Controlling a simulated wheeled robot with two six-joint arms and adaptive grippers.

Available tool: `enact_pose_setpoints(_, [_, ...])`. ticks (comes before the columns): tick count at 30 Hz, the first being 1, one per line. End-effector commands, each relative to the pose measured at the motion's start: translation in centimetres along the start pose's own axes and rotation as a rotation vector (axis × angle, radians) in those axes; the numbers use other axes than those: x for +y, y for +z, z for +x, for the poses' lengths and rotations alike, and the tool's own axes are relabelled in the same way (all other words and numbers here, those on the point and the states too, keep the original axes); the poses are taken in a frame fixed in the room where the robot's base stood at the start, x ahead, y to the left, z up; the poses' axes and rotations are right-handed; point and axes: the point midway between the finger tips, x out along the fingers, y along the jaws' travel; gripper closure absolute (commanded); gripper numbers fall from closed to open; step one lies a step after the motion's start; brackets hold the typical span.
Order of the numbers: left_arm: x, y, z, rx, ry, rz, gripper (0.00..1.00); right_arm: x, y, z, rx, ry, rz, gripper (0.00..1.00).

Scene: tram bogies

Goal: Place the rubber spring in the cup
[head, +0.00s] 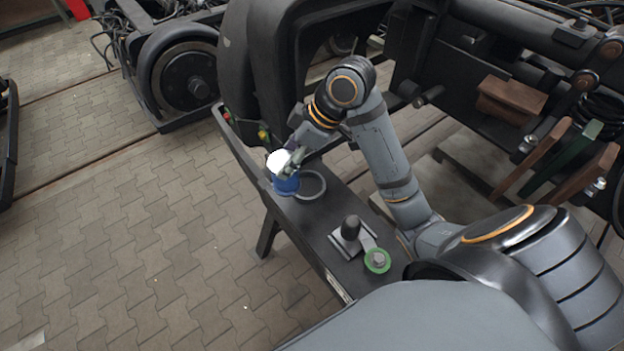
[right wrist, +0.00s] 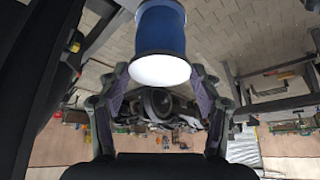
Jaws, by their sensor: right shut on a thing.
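The rubber spring (head: 286,186) is a blue cylinder with a white end. My right gripper (head: 293,162) is shut on it at the far part of the dark bench. The spring looks upright, just left of a grey ring (head: 321,184) that looks like the cup's rim. Spring and ring overlap in the head view; I cannot tell the gap or height between them. In the right wrist view the spring (right wrist: 161,32) sits between the fingers of my right gripper (right wrist: 160,72), its white end facing the camera. My left gripper is not in view.
The narrow bench (head: 338,205) also bears a dark-knobbed fixture (head: 351,230) and a green ring part (head: 377,261) nearer me. Small red and yellow items stand at its far end. A large black bogie frame (head: 262,50) rises behind. Paved floor lies open at left.

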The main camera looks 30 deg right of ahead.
Motion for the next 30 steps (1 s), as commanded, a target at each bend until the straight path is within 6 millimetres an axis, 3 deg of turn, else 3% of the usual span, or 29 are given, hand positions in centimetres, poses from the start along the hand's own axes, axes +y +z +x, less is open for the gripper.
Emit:
enact_pose_setpoints(1, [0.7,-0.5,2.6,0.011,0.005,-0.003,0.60,0.7,1.1,1.0,-0.002,0.010,-0.002,0.98])
enact_pose_setpoints(3, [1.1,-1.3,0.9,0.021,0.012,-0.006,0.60,1.8,1.5,0.0,-0.011,0.005,0.004,0.98])
enact_pose_setpoints(5, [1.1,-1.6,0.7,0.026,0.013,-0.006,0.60,2.8,2.2,0.1,-0.011,0.003,0.006,0.98])
enact_pose_setpoints(12, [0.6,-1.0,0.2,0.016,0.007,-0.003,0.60,5.5,5.5,3.0,-0.001,-0.002,0.004,0.98])
enact_pose_setpoints(20, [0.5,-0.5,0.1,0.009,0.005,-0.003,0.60,6.3,6.4,3.8,0.000,-0.002,0.002,0.98])
enact_pose_setpoints(27, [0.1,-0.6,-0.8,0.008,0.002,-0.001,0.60,6.6,8.2,6.6,0.002,-0.003,0.003,0.98])
enact_pose_setpoints(30, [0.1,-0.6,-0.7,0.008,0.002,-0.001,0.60,6.6,8.4,6.9,0.002,0.000,-0.001,0.98])
